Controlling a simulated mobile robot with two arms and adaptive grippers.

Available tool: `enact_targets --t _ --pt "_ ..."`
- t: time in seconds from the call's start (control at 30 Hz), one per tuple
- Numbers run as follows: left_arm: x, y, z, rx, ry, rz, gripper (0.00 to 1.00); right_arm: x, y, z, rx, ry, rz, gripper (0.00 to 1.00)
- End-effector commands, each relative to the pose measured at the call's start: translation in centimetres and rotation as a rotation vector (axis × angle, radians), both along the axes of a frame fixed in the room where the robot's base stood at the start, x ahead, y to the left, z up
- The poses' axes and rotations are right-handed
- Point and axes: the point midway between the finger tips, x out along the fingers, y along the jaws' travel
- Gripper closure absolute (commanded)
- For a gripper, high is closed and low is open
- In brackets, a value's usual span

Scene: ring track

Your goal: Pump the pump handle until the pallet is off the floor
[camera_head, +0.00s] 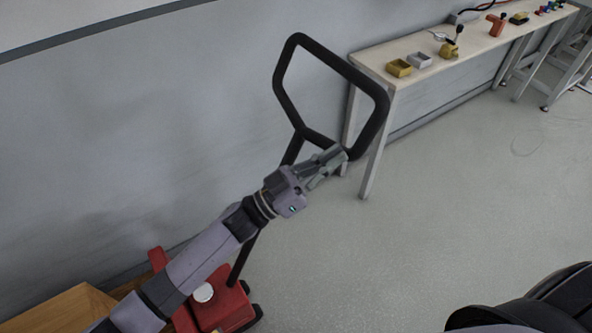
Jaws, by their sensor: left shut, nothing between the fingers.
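The black pump handle (338,64) stands tilted, its loop in the upper middle of the head view and its shaft running down to the red pallet truck (228,300). My left gripper (334,160) is shut at the lower edge of the loop, with nothing between its fingers. It overlaps the lower bar in the picture; I cannot tell whether it touches it. My left arm hides part of the shaft and the truck. Wooden boards (62,312), seemingly the pallet, show at the lower left; their gap to the floor is not visible. My right gripper is out of view.
A grey wall (120,140) runs close behind the handle. A workbench (430,52) with small yellow and grey bins and tools stands at the upper right, its near leg close to the loop. The grey floor (430,190) is clear in the middle and right.

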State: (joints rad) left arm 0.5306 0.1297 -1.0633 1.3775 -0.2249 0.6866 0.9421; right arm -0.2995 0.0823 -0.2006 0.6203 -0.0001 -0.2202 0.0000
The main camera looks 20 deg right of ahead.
Motion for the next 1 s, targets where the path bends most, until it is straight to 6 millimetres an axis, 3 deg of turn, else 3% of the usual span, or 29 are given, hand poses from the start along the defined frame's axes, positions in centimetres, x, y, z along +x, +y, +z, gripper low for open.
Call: enact_targets --t 0.23,0.7,0.87,1.0 --pt "0.7 -2.4 -1.5 0.044 0.014 0.001 1.00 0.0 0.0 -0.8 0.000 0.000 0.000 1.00" --pt "0.8 -2.6 -1.6 0.048 0.016 0.002 1.00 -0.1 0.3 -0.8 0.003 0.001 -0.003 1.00" --pt "0.8 -1.6 -2.1 0.050 0.017 0.005 1.00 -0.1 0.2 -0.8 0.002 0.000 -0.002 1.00" --pt "0.5 0.7 -3.1 0.051 0.016 0.004 1.00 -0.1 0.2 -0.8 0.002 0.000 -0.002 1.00"
